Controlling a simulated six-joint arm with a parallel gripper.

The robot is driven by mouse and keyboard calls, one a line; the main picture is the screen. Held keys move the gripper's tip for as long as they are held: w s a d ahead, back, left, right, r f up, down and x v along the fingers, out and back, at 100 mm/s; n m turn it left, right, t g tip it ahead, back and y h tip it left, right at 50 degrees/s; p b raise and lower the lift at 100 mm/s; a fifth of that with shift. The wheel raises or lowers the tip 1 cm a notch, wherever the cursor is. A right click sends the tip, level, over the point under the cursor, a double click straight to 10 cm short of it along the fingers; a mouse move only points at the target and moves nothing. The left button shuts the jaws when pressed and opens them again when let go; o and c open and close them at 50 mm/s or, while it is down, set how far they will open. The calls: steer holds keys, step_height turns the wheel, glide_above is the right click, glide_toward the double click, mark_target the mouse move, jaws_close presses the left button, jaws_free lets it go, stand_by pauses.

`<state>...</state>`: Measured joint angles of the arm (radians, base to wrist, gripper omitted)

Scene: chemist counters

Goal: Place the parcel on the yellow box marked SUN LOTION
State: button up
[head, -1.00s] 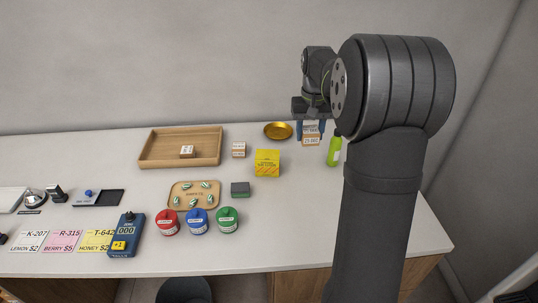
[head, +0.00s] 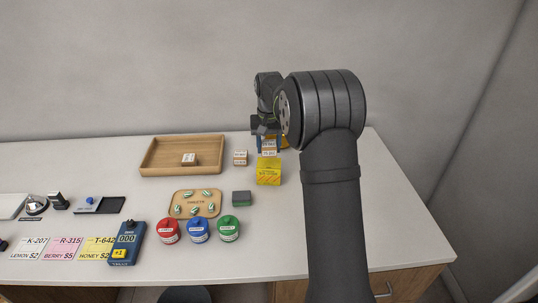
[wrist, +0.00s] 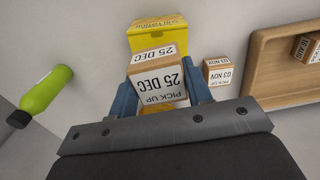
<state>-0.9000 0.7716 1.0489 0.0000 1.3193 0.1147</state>
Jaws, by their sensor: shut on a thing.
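The parcel, a small brown box with white "PICK UP 25 DEC" labels (wrist: 160,86), is between the blue fingers of my gripper (wrist: 161,92), which is shut on it. In the head view my gripper (head: 268,143) holds the parcel (head: 269,150) just above or behind the top of the yellow box (head: 268,175). In the wrist view the yellow box (wrist: 157,35) shows beyond the parcel, partly covered by it. I cannot tell whether parcel and box touch.
A second parcel marked 03 NOV (wrist: 217,71) stands on the counter beside the yellow box. A wooden tray (head: 150,158) with another parcel (head: 189,159) is at the left. A green bottle (wrist: 46,92) shows in the wrist view.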

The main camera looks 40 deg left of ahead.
mark_target(269, 154)
steer(key=shift+f, duration=1.85)
steer(key=shift+f, duration=0.1)
steer(key=o, duration=1)
steer(key=shift+f, duration=0.1)
step_height(269, 154, up, 12)
steer(key=shift+r, duration=0.2)
steer(key=shift+f, duration=4.15)
